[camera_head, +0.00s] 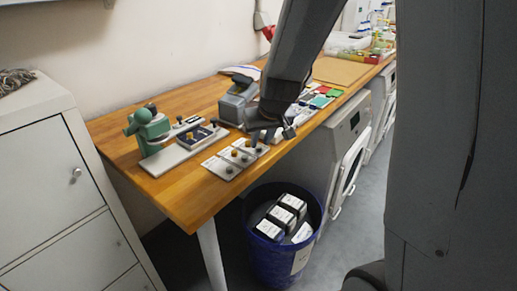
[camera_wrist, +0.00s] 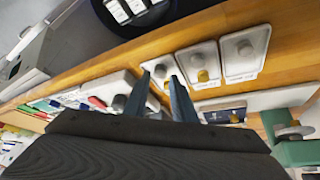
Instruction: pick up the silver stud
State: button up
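Several small pale trays with labels lie in a row near the front edge of the wooden table. In the wrist view a grey, silver-looking stud (camera_wrist: 160,71) shows in the left tray, between and beyond my fingertips. The middle tray (camera_wrist: 185,60) holds a grey knob and a gold one; the right tray (camera_wrist: 262,38) holds a grey knob (camera_wrist: 245,50). I cannot read the labels. My gripper (camera_wrist: 158,80) is open, with nothing seen between its fingers. In the head view my gripper (camera_head: 279,134) is low over the table, just right of the trays (camera_head: 217,167).
A green device (camera_head: 148,128) and a grey machine (camera_head: 238,100) stand on the table (camera_head: 180,200). A blue bin (camera_head: 270,262) with white-labelled boxes stands below its edge. Coloured pieces (camera_head: 322,96) lie farther along. A white cabinet (camera_head: 50,180) is at left.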

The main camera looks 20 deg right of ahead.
aim_at(259, 148)
jog(key=shift+b+x, duration=0.35)
jog(key=shift+x, duration=0.85)
grip_shut()
